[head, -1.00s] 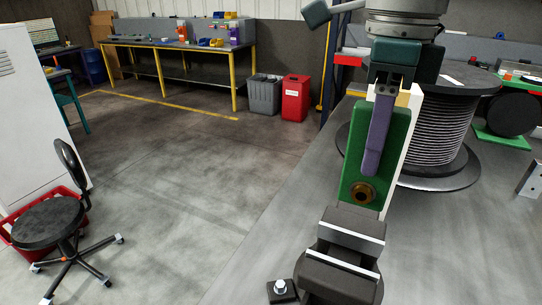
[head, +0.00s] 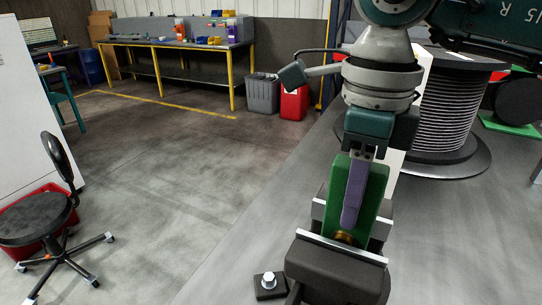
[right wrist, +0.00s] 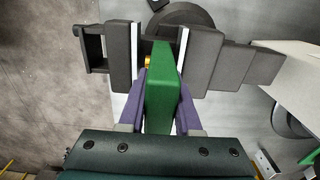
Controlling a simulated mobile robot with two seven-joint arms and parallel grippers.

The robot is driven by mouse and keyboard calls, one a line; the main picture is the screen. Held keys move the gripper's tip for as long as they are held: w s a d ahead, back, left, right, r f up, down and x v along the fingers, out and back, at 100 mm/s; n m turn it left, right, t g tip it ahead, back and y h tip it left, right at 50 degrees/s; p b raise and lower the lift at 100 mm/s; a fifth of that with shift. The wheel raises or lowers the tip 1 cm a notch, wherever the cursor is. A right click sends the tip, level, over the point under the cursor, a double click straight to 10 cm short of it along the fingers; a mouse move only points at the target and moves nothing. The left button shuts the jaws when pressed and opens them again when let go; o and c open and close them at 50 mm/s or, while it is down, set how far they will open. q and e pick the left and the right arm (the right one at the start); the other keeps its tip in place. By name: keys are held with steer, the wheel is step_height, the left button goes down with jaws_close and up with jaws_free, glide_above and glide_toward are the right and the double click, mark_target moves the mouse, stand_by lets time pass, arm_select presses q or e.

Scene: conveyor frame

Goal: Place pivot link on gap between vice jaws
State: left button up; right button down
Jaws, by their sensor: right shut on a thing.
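The pivot link is a green bar (head: 372,195) with a brass bushing near its lower end. My right gripper (head: 350,222), with purple fingers, is shut on its sides and holds it upright over the vice. The dark vice (head: 335,272) has two jaws with bright faces. In the right wrist view the green link (right wrist: 162,90) lines up with the gap between the left jaw (right wrist: 119,58) and the right jaw (right wrist: 205,60). Its lower end appears between the jaws; the near jaw hides its bottom in the head view. My left gripper is not in view.
A large cable reel (head: 447,112) stands on the grey bench behind and right of the vice. A small block with a bolt (head: 269,284) sits left of the vice. The bench (head: 250,235) is otherwise clear on the left. A chair (head: 40,220) stands on the floor.

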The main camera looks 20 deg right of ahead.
steer(key=c, duration=0.6)
jaws_free()
steer(key=shift+f, duration=0.1)
steer(key=shift+r, duration=0.65)
step_height(320, 180, up, 10)
steer(key=shift+r+b, duration=0.1)
steer(key=shift+b, duration=1.05)
steer(key=shift+r, duration=0.45)
